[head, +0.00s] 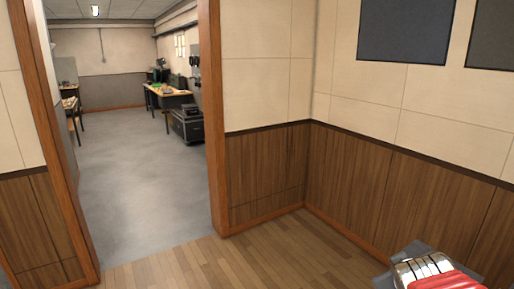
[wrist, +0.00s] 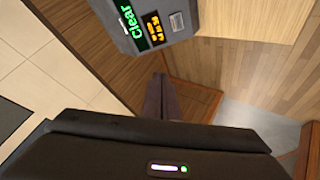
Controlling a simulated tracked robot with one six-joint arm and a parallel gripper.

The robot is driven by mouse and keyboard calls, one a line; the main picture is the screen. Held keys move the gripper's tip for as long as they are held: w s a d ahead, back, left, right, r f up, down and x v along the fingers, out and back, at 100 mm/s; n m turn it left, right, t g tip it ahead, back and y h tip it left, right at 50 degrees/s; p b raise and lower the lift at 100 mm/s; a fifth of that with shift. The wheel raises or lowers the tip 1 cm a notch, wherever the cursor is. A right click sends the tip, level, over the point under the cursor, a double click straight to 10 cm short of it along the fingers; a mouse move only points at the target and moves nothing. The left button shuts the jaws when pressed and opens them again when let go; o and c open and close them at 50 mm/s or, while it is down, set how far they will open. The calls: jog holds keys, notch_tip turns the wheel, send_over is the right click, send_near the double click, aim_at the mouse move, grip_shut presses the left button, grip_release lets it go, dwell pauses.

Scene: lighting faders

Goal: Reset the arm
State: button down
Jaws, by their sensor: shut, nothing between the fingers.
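My gripper (wrist: 161,98) shows in the wrist view as dark fingers held together beyond its wide dark body, which fills the lower part of that picture. A small white light and a green light glow on that body. The fingers are shut and hold nothing. They point toward the wood floor and the panelled wall. In the head view I cannot make out the gripper. A grey and red part shows at the bottom right edge there, cut off by the frame.
A grey box with a lit green "Clear" sign (wrist: 133,22) is near the fingers. A doorway opens left onto a grey floor (head: 145,190), with a desk (head: 170,99) and a black case (head: 188,126) beyond. Dark wall panels (head: 405,30) hang right. The wood floor (head: 235,258) in view is clear.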

jog(key=s+a+m+g+y, duration=0.2)
jog(key=s+a+g+y, duration=0.1)
jog(key=s+a, duration=1.1)
jog(key=a+y, duration=0.1)
jog(key=a, duration=0.2)
jog(key=shift+a+r+y, duration=0.2)
jog(key=shift+a+y, duration=0.1)
jog(key=shift+a, duration=0.05)
dwell(1.5)
